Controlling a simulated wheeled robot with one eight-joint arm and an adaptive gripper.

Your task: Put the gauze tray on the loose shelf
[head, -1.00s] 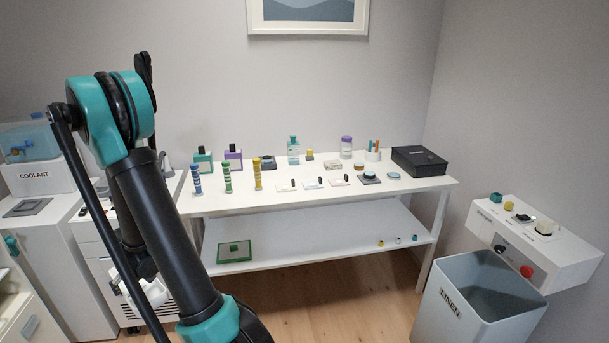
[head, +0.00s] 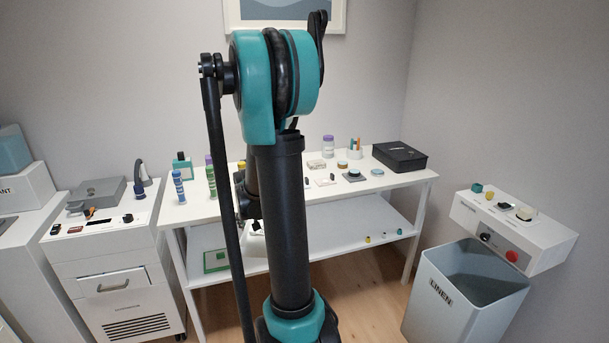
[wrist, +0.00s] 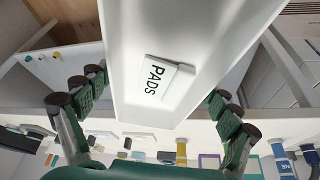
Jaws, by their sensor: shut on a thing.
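A white tray with a black "PADS" label (wrist: 150,35), which I take as the gauze tray, fills the middle of the wrist view. My gripper (wrist: 152,102) has its green-padded fingers on both sides of it and is shut on it. In the head view my arm hides most of the gripper and tray. The white lower shelf (head: 330,222) of the long table, possibly the loose shelf, lies behind my arm. It also shows in the wrist view (wrist: 70,75) beyond the tray. I cannot tell whether the tray is over or touching it.
On the lower shelf lie a green-edged plate (head: 216,261) at left and several small knobs (head: 384,236) at right. The tabletop (head: 405,180) above carries bottles and a black box (head: 400,156). A linen bin (head: 465,295) stands right, a drawer cabinet (head: 115,270) left.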

